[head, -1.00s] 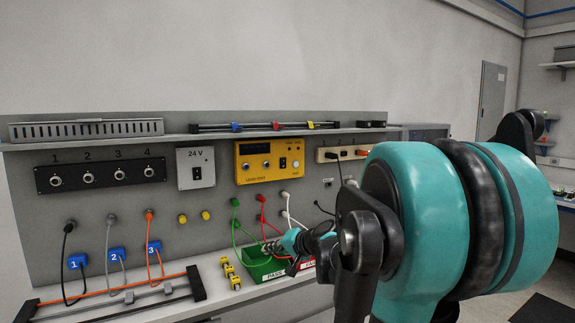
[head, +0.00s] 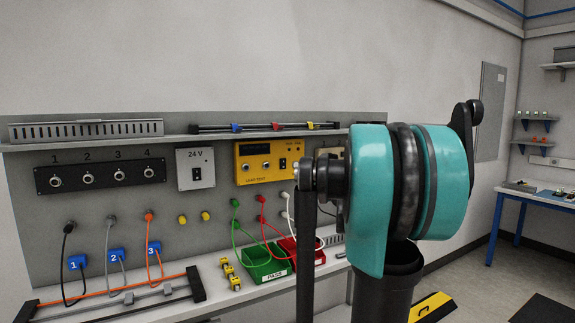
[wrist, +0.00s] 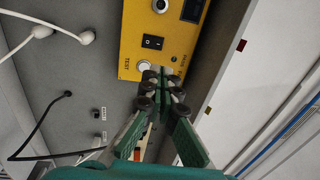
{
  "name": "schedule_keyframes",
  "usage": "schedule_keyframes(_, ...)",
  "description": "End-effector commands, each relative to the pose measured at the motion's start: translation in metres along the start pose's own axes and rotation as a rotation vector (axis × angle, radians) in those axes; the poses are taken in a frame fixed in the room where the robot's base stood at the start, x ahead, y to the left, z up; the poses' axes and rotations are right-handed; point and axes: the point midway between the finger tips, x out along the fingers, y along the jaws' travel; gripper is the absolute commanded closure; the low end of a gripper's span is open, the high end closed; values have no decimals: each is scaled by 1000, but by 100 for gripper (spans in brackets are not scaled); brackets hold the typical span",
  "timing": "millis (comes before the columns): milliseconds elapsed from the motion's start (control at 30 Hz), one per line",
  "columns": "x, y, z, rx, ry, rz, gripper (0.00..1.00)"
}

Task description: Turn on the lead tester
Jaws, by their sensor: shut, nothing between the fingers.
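The lead tester (head: 256,172) is a yellow box on the grey back panel, marked LEAD TEST, with a dark display and round sockets. In the wrist view the yellow tester (wrist: 128,40) fills the top middle, with a black rocker switch (wrist: 152,42) and a pale round TEST button (wrist: 144,66). My gripper (wrist: 161,72) is shut and empty, its tips in front of the tester's edge by the button and below the switch in the picture. Whether the tips touch the tester I cannot tell. In the head view my arm hides the gripper.
A green bin (head: 258,274) and a red bin (head: 318,256) stand on the bench below the tester. Coloured leads hang from the panel. A 24 V box (head: 196,160) is to the left. A shelf (head: 170,141) runs above the tester.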

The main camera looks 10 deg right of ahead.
Motion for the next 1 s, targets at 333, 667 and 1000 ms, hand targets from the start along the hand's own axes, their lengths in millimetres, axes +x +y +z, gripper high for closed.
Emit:
schedule_keyframes(333,30,0,2,-1,-4,1,100)
schedule_keyframes(667,94,0,1,-1,-2,1,100)
schedule_keyframes(1000,136,1,1,-1,-2,1,100)
